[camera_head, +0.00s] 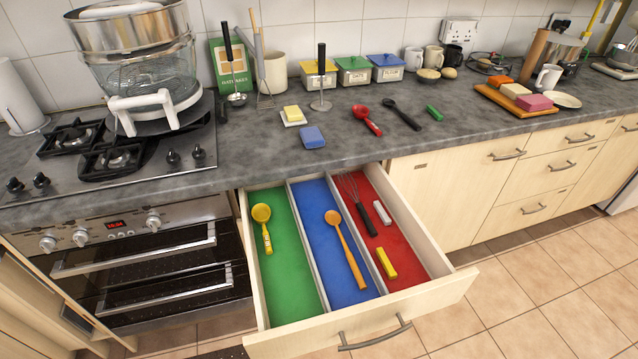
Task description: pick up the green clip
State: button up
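The green clip (434,113) lies on the grey countertop, right of a black spoon (402,115) and a red spoon (367,120). It is small and lies flat, with bare counter around it. My gripper does not show in this view.
An open drawer (459,283) juts out below the counter, with green, blue and red compartments holding utensils, a yellow clip (386,263) and a white clip (382,212). A wooden board (517,107) with coloured blocks stands right of the green clip.

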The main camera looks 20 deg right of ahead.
aim_at(433, 113)
jog(key=z, duration=0.7)
jog(key=i+l, duration=0.25)
jog(key=l+u, duration=0.05)
jog(key=l, duration=0.05)
